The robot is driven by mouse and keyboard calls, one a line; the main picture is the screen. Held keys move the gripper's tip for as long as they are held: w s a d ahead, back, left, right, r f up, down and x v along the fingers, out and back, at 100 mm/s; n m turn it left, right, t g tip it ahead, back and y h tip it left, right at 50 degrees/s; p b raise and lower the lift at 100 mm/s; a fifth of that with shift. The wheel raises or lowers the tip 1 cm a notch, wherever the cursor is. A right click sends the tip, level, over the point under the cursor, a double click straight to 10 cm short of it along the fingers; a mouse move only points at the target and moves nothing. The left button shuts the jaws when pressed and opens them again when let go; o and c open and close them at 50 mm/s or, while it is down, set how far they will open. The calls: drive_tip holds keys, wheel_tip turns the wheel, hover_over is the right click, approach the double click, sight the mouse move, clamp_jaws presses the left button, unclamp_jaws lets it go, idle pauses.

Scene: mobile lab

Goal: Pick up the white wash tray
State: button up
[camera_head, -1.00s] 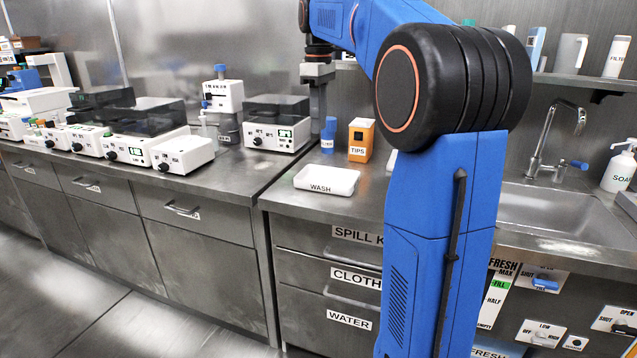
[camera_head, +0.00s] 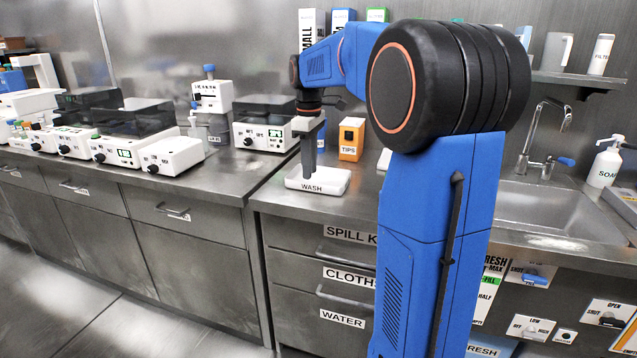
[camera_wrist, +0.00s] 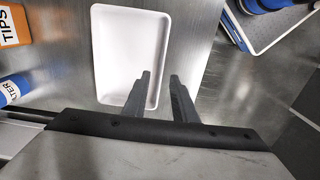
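The white wash tray (camera_head: 333,187), labelled WASH, lies on the steel counter left of the sink. In the wrist view the tray (camera_wrist: 112,48) is empty and shows whole except where a finger covers its lower right. My gripper (camera_head: 309,178) points down over the tray in the head view. In the wrist view my gripper (camera_wrist: 160,76) is open, with a gap between its two dark fingers. One finger overlaps the tray's right rim, and the other is beyond it over the counter. I cannot tell how far above the rim the fingertips are.
An orange TIPS box (camera_head: 351,139) stands behind the tray. A blue-capped FILTER bottle (camera_wrist: 12,90) is near it. Lab instruments (camera_head: 264,134) stand on the counter to the left. The sink (camera_head: 560,212) is at the right.

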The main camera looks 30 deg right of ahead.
drive_tip(key=shift+s+a+f, duration=0.1)
drive_tip(key=shift+s+f, duration=0.05)
drive_tip(key=shift+f, duration=1.7)
drive_tip(key=shift+c, duration=0.6)
clamp_jaws()
